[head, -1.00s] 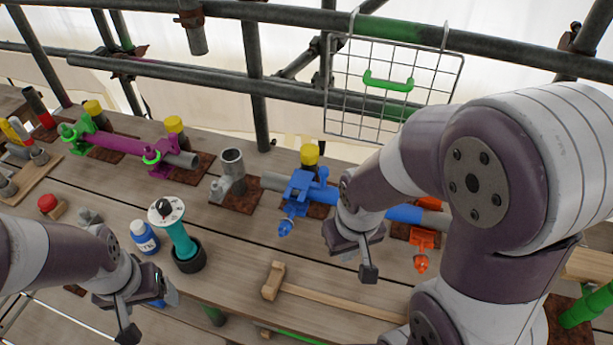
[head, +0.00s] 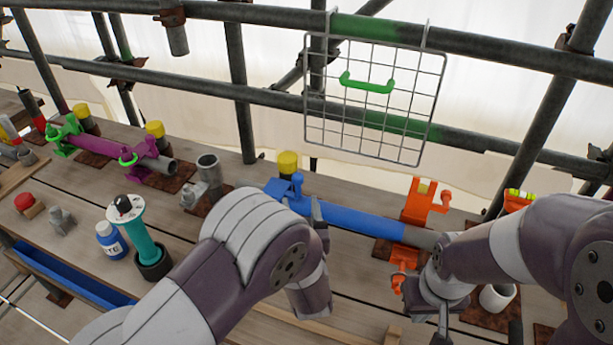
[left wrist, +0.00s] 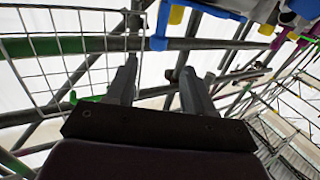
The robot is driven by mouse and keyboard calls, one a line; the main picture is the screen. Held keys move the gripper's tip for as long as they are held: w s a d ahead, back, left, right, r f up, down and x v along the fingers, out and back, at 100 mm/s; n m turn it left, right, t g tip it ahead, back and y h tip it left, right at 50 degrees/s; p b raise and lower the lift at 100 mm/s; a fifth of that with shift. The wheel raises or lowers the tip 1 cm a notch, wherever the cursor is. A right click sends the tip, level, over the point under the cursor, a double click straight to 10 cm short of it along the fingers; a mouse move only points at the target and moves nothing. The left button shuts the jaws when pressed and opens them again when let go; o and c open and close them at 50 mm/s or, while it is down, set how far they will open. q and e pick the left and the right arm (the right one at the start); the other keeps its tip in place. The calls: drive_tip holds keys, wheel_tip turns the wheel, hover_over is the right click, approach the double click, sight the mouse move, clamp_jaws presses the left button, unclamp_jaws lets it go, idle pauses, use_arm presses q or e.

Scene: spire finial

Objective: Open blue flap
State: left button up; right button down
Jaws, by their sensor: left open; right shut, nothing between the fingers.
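The blue clamp with its flap (head: 284,190) sits around the pipe beside a yellow cap, at the left end of a blue sleeve (head: 350,220). My left arm hides its front and lower part, so I cannot tell how far the flap stands open. A blue piece (left wrist: 160,28) also shows at the top of the left wrist view, beyond the fingertips. My left gripper (left wrist: 157,85) is open with nothing between its fingers; in the head view a grey fingertip (head: 317,213) shows close to the clamp. My right gripper (head: 436,312) is shut and empty, below the orange clamp (head: 418,203).
A wire basket (head: 375,100) with a green handle hangs on the rail behind. A teal tool (head: 147,235), a white-labelled blue bottle (head: 110,242) and a purple clamp assembly (head: 132,157) stand to the left. A blue tray (head: 75,280) lies at the front left.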

sight(297, 181)
use_arm(q)
drive_tip(key=w, duration=0.3)
drive_tip(key=w+a+p, duration=0.1)
drive_tip(key=w, duration=0.5)
drive_tip(key=shift+w+a+p, duration=0.1)
drive_tip(key=shift+a+p, duration=0.05)
drive_tip(key=shift+p, duration=0.15)
drive_tip(key=shift+w, duration=0.35)
clamp_jaws()
drive_tip(key=shift+r, duration=0.15)
